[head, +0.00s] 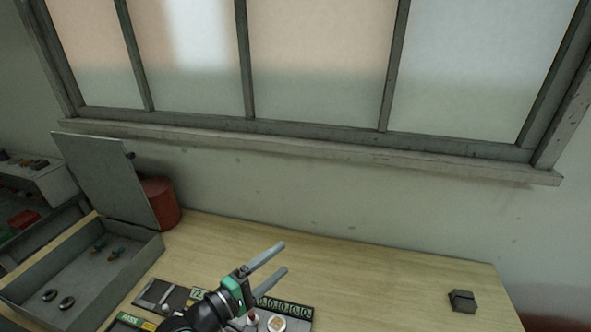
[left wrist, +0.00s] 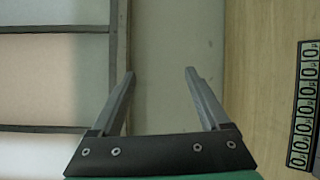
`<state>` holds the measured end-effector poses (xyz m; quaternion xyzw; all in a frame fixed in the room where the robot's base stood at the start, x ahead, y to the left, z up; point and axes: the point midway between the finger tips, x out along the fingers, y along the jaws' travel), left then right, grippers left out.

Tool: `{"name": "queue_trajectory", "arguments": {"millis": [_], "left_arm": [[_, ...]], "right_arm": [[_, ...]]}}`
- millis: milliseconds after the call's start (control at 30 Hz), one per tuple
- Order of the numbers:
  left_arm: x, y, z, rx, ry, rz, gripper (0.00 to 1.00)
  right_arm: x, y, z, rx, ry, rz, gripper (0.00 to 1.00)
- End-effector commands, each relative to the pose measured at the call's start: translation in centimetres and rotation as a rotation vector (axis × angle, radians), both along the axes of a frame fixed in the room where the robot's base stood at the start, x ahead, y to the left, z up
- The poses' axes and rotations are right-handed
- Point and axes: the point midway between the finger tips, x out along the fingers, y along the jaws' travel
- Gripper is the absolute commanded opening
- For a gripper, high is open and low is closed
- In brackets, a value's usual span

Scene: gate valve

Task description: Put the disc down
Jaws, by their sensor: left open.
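My left gripper (head: 283,257) is open above the wooden table, with its two grey fingers pointing up and to the right. In the left wrist view the left gripper (left wrist: 160,73) has nothing between its fingers. A pale round piece with a tan centre (head: 277,324) shows at the bottom edge, just right of my wrist; I cannot tell whether it is the disc. My right gripper is not in view.
A dark panel with a number strip (head: 290,307) lies under my left arm. A grey open-lidded box (head: 30,297) at left holds two dark rings and small green-orange pieces. A red can (head: 162,203) stands behind. A dark block (head: 462,300) sits right; the table between is clear.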

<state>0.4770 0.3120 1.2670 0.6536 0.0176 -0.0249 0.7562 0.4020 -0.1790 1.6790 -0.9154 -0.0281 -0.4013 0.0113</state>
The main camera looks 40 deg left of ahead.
Motion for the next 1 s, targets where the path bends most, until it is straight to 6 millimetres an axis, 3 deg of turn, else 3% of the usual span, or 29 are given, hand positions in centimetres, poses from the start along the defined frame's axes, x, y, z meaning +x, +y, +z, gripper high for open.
{"name": "queue_trajectory", "arguments": {"millis": [33,100,200,300,400,500,567,600,1000], "left_arm": [[1.6,-1.9,6.1,0.245,-0.113,-0.023,0.79],[2.4,-4.5,14.0,0.594,-0.266,0.003,0.79],[1.1,-8.3,24.8,1.023,-0.476,0.131,0.79],[-2.2,-11.3,33.2,1.327,-0.625,0.324,0.79],[-5.4,-12.7,38.5,1.505,-0.695,0.502,0.79],[-7.3,-13.3,40.8,1.586,-0.714,0.605,0.79],[-7.7,-13.3,41.3,1.605,-0.716,0.628,0.79],[-7.7,-13.3,41.3,1.609,-0.715,0.632,0.75],[-7.5,-13.3,41.1,1.643,-0.702,0.64,0.75]], "right_arm": [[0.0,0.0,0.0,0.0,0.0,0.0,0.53],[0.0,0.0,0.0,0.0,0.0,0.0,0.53],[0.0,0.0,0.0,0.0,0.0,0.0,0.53],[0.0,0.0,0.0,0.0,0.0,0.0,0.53],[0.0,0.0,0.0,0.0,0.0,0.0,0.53],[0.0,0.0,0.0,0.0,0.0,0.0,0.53],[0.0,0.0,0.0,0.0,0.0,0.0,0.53],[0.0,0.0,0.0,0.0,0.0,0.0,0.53],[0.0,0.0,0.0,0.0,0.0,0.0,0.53]]}}
